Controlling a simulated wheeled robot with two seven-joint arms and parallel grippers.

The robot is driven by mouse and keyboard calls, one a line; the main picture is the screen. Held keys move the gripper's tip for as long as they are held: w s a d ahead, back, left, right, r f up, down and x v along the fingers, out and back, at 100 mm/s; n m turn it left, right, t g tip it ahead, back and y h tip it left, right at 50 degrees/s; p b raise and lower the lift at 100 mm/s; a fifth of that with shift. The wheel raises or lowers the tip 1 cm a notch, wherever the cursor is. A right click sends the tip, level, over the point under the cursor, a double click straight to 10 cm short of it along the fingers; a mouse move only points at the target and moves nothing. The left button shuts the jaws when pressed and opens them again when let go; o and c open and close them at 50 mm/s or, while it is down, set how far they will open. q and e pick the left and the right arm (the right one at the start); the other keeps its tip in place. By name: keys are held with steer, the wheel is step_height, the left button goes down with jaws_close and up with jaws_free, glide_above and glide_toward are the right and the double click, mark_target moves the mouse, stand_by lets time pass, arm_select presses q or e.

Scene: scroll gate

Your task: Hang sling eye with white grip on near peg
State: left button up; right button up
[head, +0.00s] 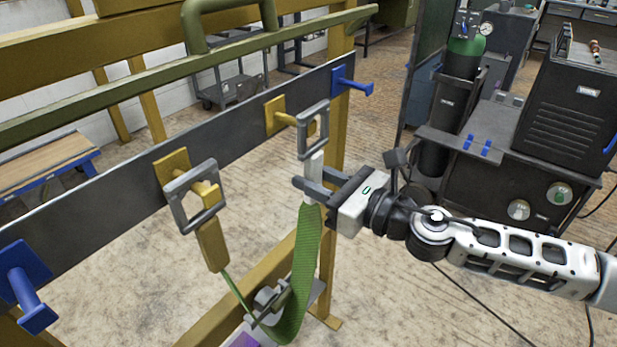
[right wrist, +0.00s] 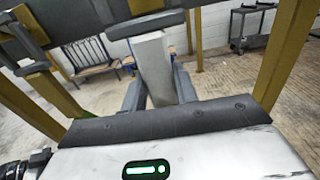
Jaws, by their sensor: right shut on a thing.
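My right gripper (head: 310,189) is shut on the white grip (head: 315,165) below a grey rectangular sling eye (head: 302,135). It holds the eye upright beside the farther yellow peg (head: 288,120); I cannot tell if the peg tip enters the eye. In the right wrist view the white grip (right wrist: 152,65) stands between my fingers, with the eye's grey bar (right wrist: 145,25) above. A green sling (head: 305,250) hangs from the grip. Another grey eye (head: 180,208) with a yellow grip (head: 211,245) is around the nearer yellow peg (head: 205,189). My left gripper is out of view.
A dark rail (head: 110,205) carries the yellow pegs, with a blue peg at its near end (head: 30,290) and another at its far end (head: 350,85). A green bar (head: 150,68) runs above. A dark welding cart (head: 480,170) stands right. Open floor lies between.

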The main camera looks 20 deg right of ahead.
steer(key=shift+b+v, duration=0.75)
steer(key=shift+v, duration=0.6)
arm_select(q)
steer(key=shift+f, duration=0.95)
arm_select(e)
steer(key=shift+s+d, duration=0.2)
steer(key=shift+s, duration=0.2)
arm_select(q)
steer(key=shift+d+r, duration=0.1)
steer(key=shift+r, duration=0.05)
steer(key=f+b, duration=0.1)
steer(key=b, duration=0.6)
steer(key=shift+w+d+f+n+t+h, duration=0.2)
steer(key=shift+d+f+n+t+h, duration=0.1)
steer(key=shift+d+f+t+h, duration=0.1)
arm_select(e)
steer(key=v, duration=0.5)
